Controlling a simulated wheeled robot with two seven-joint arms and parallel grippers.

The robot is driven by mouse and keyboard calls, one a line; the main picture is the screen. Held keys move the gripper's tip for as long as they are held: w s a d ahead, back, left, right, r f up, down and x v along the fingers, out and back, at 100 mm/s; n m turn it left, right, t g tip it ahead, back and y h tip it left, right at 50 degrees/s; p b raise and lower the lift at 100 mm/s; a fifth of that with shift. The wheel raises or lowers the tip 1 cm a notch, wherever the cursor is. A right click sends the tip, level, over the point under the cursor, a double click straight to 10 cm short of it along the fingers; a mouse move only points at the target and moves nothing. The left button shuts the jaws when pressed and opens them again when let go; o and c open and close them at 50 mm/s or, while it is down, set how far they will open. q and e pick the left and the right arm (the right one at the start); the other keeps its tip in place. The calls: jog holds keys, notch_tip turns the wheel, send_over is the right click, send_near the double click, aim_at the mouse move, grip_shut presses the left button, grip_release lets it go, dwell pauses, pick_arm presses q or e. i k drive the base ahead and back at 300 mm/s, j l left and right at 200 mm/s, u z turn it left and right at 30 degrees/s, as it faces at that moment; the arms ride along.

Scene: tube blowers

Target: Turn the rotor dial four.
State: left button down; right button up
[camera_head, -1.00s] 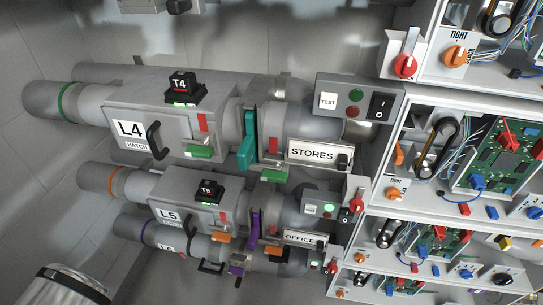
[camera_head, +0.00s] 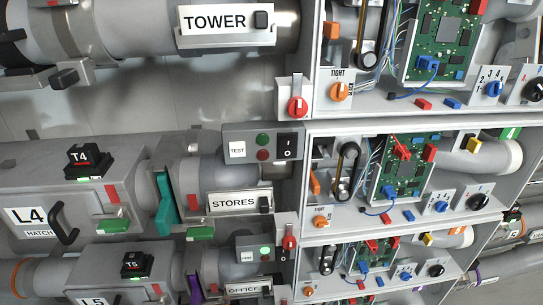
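Neither of my grippers shows. No label reading rotor or four beside a dial is legible, so I cannot tell which one is rotor dial four. The row beside the L4 hatch and STORES sign (camera_head: 233,202) has a blue dial (camera_head: 441,208), a black knob (camera_head: 477,202) and an orange knob (camera_head: 320,222). The row above has a blue dial (camera_head: 493,89) with small numbers around it, a black knob (camera_head: 533,90) and an orange knob (camera_head: 340,92) under the word TIGHT. The row below has a blue dial (camera_head: 403,272) and a black knob (camera_head: 436,270).
Grey tubes run from the left into open white cabinets with belts, wires and green circuit boards (camera_head: 403,165). A switch box (camera_head: 262,143) with TEST button and red switches (camera_head: 297,107) stick out at the cabinets' left edge. The T4 block (camera_head: 83,162) sits on the L4 tube.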

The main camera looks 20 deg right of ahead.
aim_at(480, 201)
jog(key=z, duration=2.05)
